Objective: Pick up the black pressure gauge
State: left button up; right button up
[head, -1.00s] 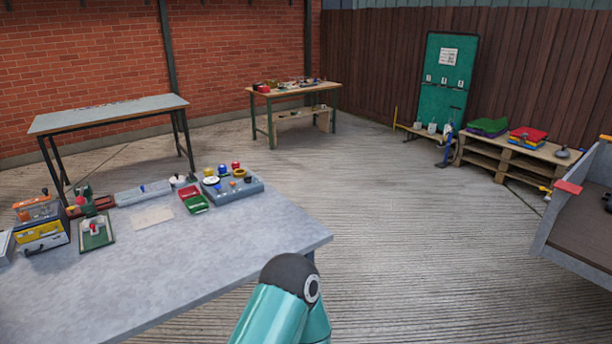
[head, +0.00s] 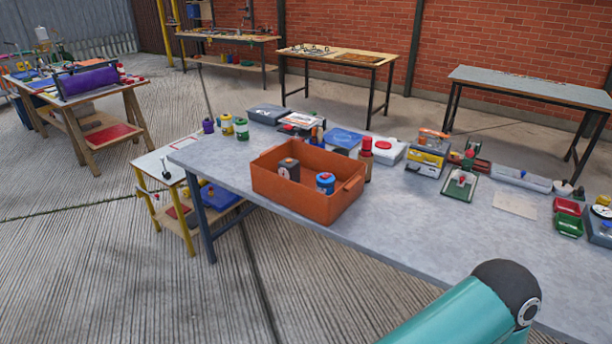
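I cannot make out a black pressure gauge for certain. At the right edge of the grey table (head: 400,225), a small round white-faced dial with a dark rim (head: 601,211) sits on a grey-blue panel, partly cut off by the frame. An orange crate (head: 300,203) on the table holds a dark grey boxy item (head: 289,168) and a blue can with a white band (head: 325,182). Neither of my grippers is in view; only a teal link of my arm with a black joint shows at the bottom right.
Small jars stand at the left end. A low white side table (head: 163,168) adjoins it. The table's front is clear.

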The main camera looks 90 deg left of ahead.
aim_at(292, 171)
jog(key=z, duration=0.75)
jog(key=i, duration=0.15)
jog(key=u, duration=2.4)
jog(key=i, duration=0.25)
jog(key=u, duration=1.75)
jog(key=k, duration=0.6)
jog(key=u, duration=0.4)
jog(key=i, duration=1.65)
jog(key=z, duration=0.5)
